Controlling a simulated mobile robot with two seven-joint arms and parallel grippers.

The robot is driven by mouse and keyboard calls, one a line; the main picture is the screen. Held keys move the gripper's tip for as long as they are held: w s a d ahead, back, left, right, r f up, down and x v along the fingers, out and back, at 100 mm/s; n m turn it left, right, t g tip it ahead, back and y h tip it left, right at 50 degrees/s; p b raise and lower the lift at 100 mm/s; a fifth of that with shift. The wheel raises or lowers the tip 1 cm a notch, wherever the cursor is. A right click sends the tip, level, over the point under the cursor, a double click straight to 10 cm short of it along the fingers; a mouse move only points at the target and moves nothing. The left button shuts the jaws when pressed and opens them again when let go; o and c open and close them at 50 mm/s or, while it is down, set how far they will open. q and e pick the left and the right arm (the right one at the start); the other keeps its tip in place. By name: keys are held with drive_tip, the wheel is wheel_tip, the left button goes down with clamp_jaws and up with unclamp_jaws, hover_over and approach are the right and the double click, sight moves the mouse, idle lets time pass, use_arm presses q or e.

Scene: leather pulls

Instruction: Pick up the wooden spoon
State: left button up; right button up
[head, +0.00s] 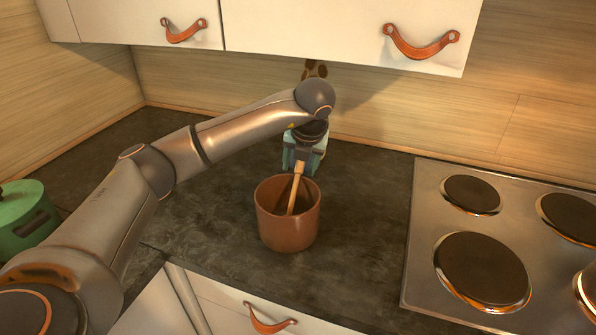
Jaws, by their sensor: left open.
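The wooden spoon (295,190) stands tilted in a brown pot (287,234) on the dark countertop. Its handle leans up out of the pot and its lower end is hidden inside. My left gripper (301,169) is open, pointing down right above the pot at the top of the spoon's handle. The handle's top end shows at or between the fingers; whether they touch it I cannot tell. My right gripper is not in the head view.
A stove (505,250) with several dark burners is on the right. A green pot (25,212) stands at the left edge. White upper cabinets (340,25) with leather pulls hang above my left arm. The countertop (365,215) between pot and stove is clear.

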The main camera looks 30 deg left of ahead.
use_arm(q)
drive_tip(key=shift+x, duration=0.95)
drive_tip(key=shift+c, duration=0.2)
clamp_jaws()
